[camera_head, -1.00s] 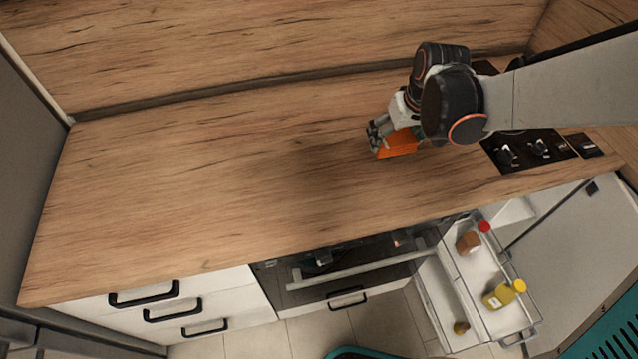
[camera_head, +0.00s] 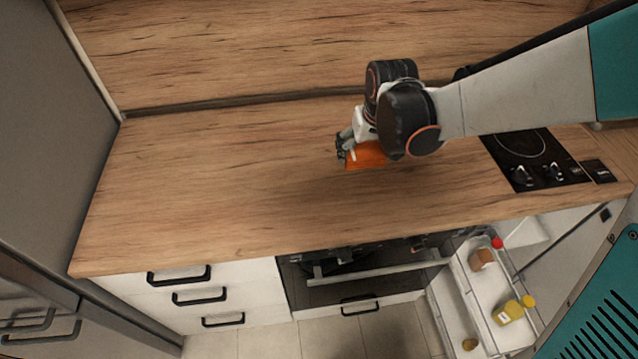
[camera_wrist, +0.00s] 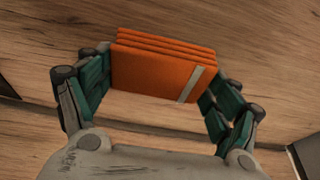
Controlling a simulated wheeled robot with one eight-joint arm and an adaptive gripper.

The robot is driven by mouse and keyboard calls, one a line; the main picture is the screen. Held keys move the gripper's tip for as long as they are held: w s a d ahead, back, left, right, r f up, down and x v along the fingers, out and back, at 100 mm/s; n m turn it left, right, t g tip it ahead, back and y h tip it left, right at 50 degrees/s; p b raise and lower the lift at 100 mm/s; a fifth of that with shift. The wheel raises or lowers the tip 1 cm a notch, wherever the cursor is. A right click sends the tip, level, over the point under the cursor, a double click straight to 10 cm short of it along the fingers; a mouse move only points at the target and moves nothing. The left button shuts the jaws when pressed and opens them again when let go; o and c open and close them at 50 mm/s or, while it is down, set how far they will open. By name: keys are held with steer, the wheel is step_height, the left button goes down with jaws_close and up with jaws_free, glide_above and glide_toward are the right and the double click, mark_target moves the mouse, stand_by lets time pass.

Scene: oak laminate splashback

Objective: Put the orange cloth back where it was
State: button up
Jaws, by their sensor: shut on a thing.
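The orange cloth (camera_head: 368,155) is folded in several layers, with a pale stripe near one end in the wrist view (camera_wrist: 150,72). My gripper (camera_head: 346,150) is shut on the cloth, with its green-padded fingers at the cloth's two ends in the wrist view (camera_wrist: 158,92). In the head view the cloth is at the middle-right of the wooden worktop (camera_head: 220,190), partly hidden by my wrist. I cannot tell whether it touches the worktop or hangs just above it.
The left and middle of the worktop are bare. A black hob (camera_head: 535,160) lies at the right. Below, an oven (camera_head: 365,270) stands beside white drawers (camera_head: 195,290), and a pull-out rack (camera_head: 475,290) with bottles is open. A wooden splashback (camera_head: 300,50) rises behind.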

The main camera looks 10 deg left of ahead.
mark_target(357, 189)
step_height(357, 189, down, 13)
steer(key=b, duration=0.8)
steer(key=shift+w+f, duration=0.1)
steer(key=shift+f, duration=0.05)
steer(key=shift+f, duration=0.1)
steer(key=shift+f+b, duration=0.15)
steer(key=shift+b, duration=0.15)
steer(key=o, duration=0.9)
steer(key=shift+c, duration=0.2)
steer(key=p+v, duration=0.8)
steer(key=v, duration=0.4)
steer(key=shift+r+p, duration=0.25)
steer(key=shift+p, duration=0.1)
